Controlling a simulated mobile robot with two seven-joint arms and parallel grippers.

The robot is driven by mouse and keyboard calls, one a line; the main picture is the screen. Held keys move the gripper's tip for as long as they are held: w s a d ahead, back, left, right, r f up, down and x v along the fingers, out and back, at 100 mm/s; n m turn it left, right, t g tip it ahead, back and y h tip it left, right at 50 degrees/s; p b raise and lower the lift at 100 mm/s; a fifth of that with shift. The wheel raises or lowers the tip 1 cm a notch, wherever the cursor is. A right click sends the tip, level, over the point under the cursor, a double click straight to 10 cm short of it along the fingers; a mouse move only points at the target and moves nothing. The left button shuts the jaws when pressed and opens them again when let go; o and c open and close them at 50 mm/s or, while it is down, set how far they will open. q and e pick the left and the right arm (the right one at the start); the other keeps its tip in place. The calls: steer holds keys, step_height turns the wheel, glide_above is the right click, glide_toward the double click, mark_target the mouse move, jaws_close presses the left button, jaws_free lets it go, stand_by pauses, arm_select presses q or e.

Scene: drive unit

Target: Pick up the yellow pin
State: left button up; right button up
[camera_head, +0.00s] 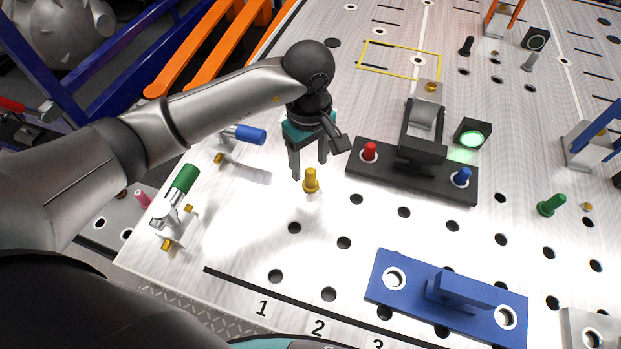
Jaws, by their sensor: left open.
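The yellow pin (310,181) stands upright on the light metal table, in front of the black fixture. My left gripper (308,168) hangs just above and behind it in the picture, fingers pointing down. Its two fingers are apart, with nothing between them that I can make out. Whether the fingers touch the pin's head cannot be told. My right gripper is not in view.
A black fixture (340,178) with a red pin (369,151) and a blue pin (461,177) stands right of the gripper. A blue plate (405,297) lies in front. Clamps with a green handle (184,179) and a blue handle (250,134) stand left. A green pin (551,204) is at right.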

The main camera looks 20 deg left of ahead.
mark_target(311, 170)
arm_select(q)
step_height(311, 170, down, 5)
steer(key=shift+d+r+p, duration=0.1)
steer(key=shift+d+p, duration=0.05)
steer(key=shift+p, duration=0.3)
jaws_close()
stand_by(0.5)
